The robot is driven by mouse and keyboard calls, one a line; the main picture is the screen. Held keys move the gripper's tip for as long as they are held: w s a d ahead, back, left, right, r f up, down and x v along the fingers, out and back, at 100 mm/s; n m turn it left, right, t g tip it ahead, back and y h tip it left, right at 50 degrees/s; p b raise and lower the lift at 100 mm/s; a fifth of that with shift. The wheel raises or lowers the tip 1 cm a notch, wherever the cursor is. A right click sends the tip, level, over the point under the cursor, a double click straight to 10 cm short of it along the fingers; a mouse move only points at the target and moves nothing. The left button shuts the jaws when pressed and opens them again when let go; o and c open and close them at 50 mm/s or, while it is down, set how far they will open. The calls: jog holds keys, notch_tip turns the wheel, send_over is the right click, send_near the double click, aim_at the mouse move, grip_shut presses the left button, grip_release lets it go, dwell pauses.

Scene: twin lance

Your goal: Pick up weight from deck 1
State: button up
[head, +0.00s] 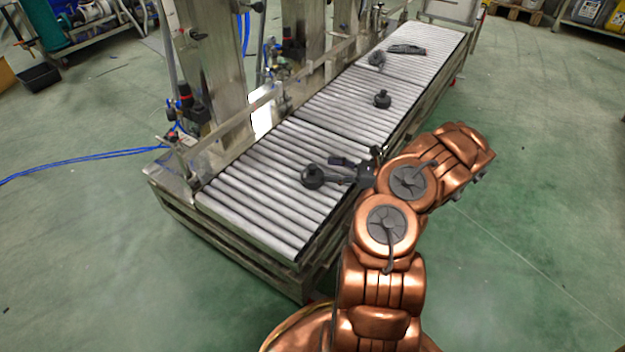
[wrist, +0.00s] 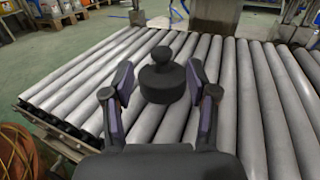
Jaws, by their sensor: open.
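A black weight with a knob on top (head: 313,177) stands upright on the rollers of the nearest conveyor deck (head: 240,208). In the wrist view the weight (wrist: 162,78) sits between the two fingers of my gripper (wrist: 160,88), which is open. Gaps show between the weight and both fingers there. In the head view my gripper (head: 335,170) reaches in from the right, low over the rollers, with its fingertips at the weight. The underside of the weight on the rollers is partly hidden by my gripper.
A second black weight (head: 382,99) stands on the middle deck. Metal posts and a rail (head: 262,98) line the conveyor's left side. The green floor at right is clear.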

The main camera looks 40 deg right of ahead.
aim_at(313, 165)
jog(key=shift+b+x, duration=1.45)
jog(key=shift+x, duration=1.75)
grip_shut()
jog(key=shift+d, duration=0.1)
